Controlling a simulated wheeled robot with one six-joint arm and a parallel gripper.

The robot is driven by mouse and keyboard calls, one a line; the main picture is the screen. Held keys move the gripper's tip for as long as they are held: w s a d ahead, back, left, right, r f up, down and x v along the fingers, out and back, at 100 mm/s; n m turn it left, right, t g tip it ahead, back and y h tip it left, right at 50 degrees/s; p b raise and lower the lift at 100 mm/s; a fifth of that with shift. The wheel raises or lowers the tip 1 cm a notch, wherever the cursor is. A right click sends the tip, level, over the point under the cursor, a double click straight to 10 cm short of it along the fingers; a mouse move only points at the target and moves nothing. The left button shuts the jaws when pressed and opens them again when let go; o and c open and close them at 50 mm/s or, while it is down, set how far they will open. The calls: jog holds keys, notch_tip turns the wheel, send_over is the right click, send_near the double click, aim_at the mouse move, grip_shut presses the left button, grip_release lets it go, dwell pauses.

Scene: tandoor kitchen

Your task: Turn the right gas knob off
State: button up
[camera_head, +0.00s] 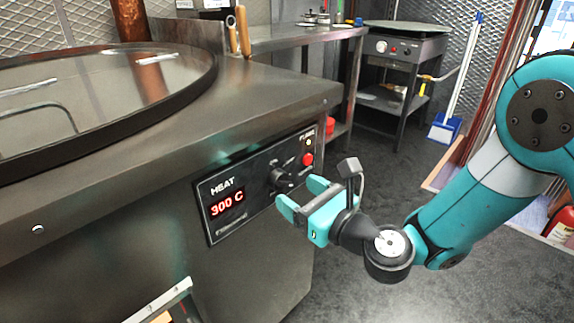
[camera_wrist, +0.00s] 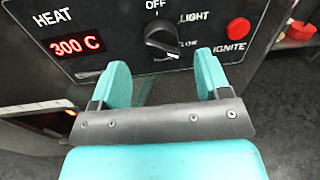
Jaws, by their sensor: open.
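A black rotary knob (camera_head: 286,179) sits on the black control panel on the front of the steel tandoor counter. It also shows in the wrist view (camera_wrist: 162,37), with OFF printed above it, LIGHT at upper right and a partly hidden label at lower right. Its white pointer mark faces lower right, away from OFF. It is the only knob I see on this panel. My gripper (camera_head: 302,194) is open and empty just in front of the panel. In the wrist view my two teal fingers (camera_wrist: 161,66) stand apart below the knob, and neither appears to touch it.
A red IGNITE button (camera_wrist: 238,28) lies right of the knob. A lit display (camera_head: 227,203) reads 300 C at left. The round lid (camera_head: 95,90) covers the countertop. A small stove (camera_head: 405,48) stands behind. Dark floor is open to the right.

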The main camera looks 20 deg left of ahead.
aim_at(286, 185)
jog(key=shift+p+x, duration=0.55)
jog(key=shift+x, duration=1.55)
jog(key=c, duration=0.9)
